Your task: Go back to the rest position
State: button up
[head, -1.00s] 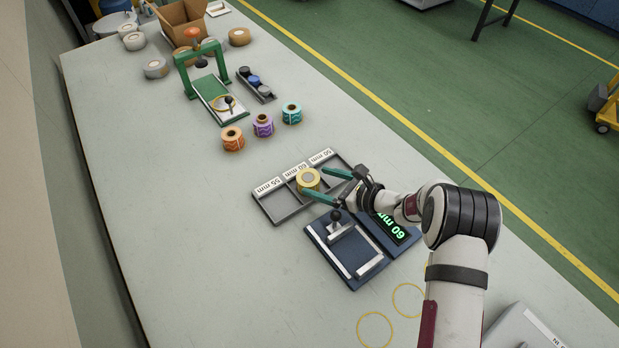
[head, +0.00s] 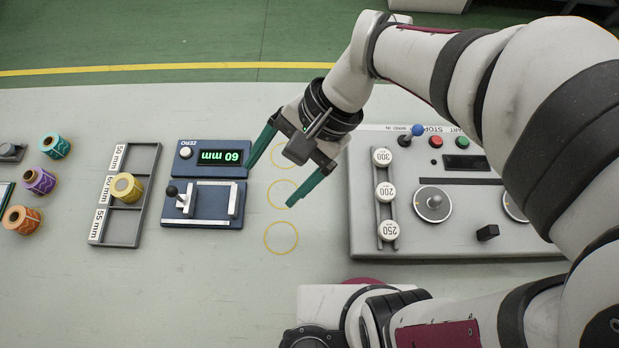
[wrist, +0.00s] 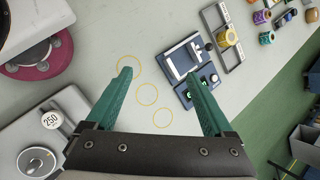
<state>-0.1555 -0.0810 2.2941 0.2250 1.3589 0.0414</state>
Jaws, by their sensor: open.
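My gripper (head: 270,184) is open and empty, with its two green fingers spread apart. In the head view it is above the table between the blue gauge and the control panel, over the yellow circles. In the wrist view my gripper (wrist: 160,95) shows nothing between the fingers but bare table and yellow circles (wrist: 147,94). A yellow roll (head: 127,181) sits in the middle compartment of the grey sorting tray (head: 121,237), apart from my gripper. The blue gauge (head: 206,216) beside the tray has a display reading 60 mm.
The control panel (head: 455,240) with white 300, 200 and 250 discs stands on the right. Orange (head: 22,219), purple (head: 39,181) and teal (head: 55,146) rolls stand at the left. A magenta disc (wrist: 38,57) shows in the wrist view.

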jog(key=s+d+t+h, duration=0.1)
jog(key=s+d+h, duration=0.1)
jog(key=d, duration=0.3)
jog(key=s+d+f+n+t+h, duration=0.1)
jog(key=s+d+h, duration=0.1)
jog(key=s+d, duration=0.3)
jog(key=shift+d, duration=0.8)
